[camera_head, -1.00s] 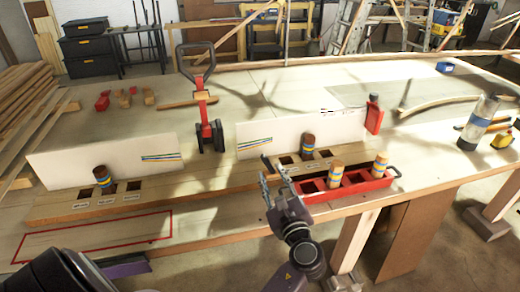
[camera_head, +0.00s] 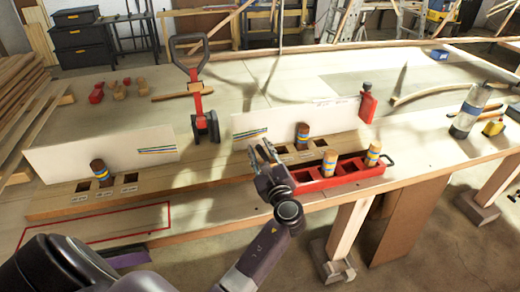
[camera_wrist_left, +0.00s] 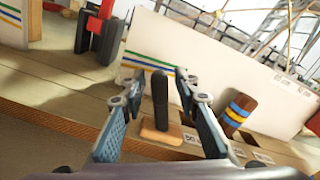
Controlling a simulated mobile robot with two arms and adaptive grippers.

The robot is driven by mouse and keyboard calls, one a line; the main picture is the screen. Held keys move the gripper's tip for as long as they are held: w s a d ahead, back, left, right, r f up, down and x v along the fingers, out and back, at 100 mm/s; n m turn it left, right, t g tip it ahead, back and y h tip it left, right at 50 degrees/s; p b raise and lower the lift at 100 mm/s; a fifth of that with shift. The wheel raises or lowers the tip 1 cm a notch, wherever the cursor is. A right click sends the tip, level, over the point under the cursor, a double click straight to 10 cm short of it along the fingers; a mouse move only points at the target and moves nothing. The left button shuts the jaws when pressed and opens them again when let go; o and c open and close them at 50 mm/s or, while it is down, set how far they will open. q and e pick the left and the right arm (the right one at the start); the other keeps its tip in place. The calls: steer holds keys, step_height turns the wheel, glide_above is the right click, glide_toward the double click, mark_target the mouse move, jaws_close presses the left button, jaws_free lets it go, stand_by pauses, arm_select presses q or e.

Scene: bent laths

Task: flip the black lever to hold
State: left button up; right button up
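The black lever (camera_wrist_left: 161,95) stands nearly upright on a small wooden base (camera_wrist_left: 160,131) in the left wrist view, beside a board with coloured stripes. In the head view it is hard to make out behind my gripper. My left gripper (camera_head: 260,150) is open at the near edge of the bench fixture. Its two fingers stand apart on either side of the lever in the left wrist view, and I see no grip on it. Whether a finger touches it, I cannot tell. My right gripper is not in view.
A striped peg (camera_wrist_left: 236,112) stands right of the lever, by labelled sockets. A red tray (camera_head: 345,174) with two pegs lies to the right of my gripper. A white panel (camera_head: 300,117) stands behind. A red-and-black handled tool (camera_head: 203,104) stands further left.

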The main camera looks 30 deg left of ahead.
arm_select(q)
jaws_close()
steer(key=shift+w+d+r+m+p, duration=0.15)
steer(key=shift+w+r+m+p, duration=0.1)
steer(key=shift+m+p, duration=0.5)
steer(key=m+p, duration=0.1)
steer(key=p, duration=0.1)
steer(key=w+d+m+p, duration=0.1)
steer(key=m+p, duration=0.1)
steer(key=shift+w+d+r, duration=0.1)
steer(key=shift+w+r, duration=0.05)
steer(key=shift+r, duration=0.1)
steer(key=m+p, duration=0.1)
steer(key=w+d+m+p, duration=0.1)
steer(key=m, duration=0.1)
steer(key=shift+w+d+f, duration=0.1)
steer(key=shift+w+f, duration=0.1)
steer(key=shift+w+d+f+m+p, duration=0.2)
steer(key=shift+w+d+m+p, duration=0.15)
steer(key=shift+m, duration=0.35)
steer(key=shift+w+d+f+m+p, duration=0.2)
steer(key=shift+m+p, duration=0.25)
steer(key=shift+m, duration=0.2)
